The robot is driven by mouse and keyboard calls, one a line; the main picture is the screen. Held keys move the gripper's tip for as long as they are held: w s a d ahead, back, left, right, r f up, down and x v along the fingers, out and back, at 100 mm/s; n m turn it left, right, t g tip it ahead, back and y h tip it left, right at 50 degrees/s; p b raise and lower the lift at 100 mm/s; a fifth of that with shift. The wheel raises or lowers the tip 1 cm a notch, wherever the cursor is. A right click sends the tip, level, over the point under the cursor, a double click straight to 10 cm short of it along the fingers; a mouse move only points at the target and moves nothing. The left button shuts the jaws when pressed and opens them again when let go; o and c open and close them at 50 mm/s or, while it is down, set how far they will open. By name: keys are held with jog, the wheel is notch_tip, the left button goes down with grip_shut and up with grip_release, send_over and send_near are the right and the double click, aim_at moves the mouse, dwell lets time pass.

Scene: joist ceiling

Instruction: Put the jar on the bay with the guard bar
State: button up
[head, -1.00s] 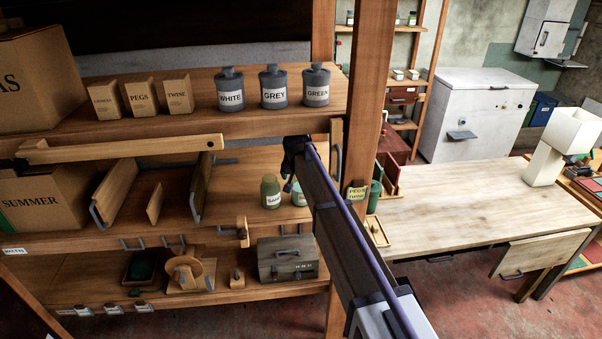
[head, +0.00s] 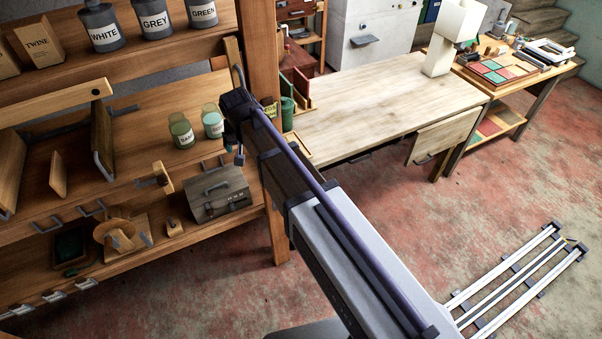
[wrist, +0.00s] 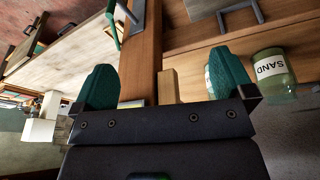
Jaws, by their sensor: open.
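A greenish glass jar labelled SAND (head: 181,133) stands upright on the middle shelf, and it also shows at the right of the wrist view (wrist: 272,75). A second, paler jar (head: 212,122) stands just right of it. In the wrist view the second jar is mostly hidden behind a green finger. My gripper (wrist: 166,82) is open and empty, with its two green fingers apart, beside the jars and not around the SAND jar. In the head view it is largely hidden at the arm's end. The wooden guard bar (head: 60,101) runs across a bay at the left.
Upright dividers (head: 102,140) stand on the shelf behind the bar. Grey, white and green canisters (head: 155,20) stand on the shelf above. A wooden post (head: 263,50) rises close to my gripper. A grey toolbox (head: 219,193) sits below. The workbench (head: 365,95) is mostly clear.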

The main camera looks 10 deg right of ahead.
jog(key=s+d+g, duration=0.1)
jog(key=s+d, duration=0.6)
jog(key=s, duration=0.3)
jog(key=s+d+g, duration=0.2)
jog(key=s+d, duration=0.6)
jog(key=s, duration=0.2)
jog(key=shift+s+d+f+n+y, duration=0.15)
jog(key=shift+s+f+n+y, duration=0.1)
jog(key=shift+f+n+y, duration=0.05)
notch_tip(320, 180, down, 2)
jog(key=shift+f+b, duration=0.1)
jog(key=shift+b, duration=1)
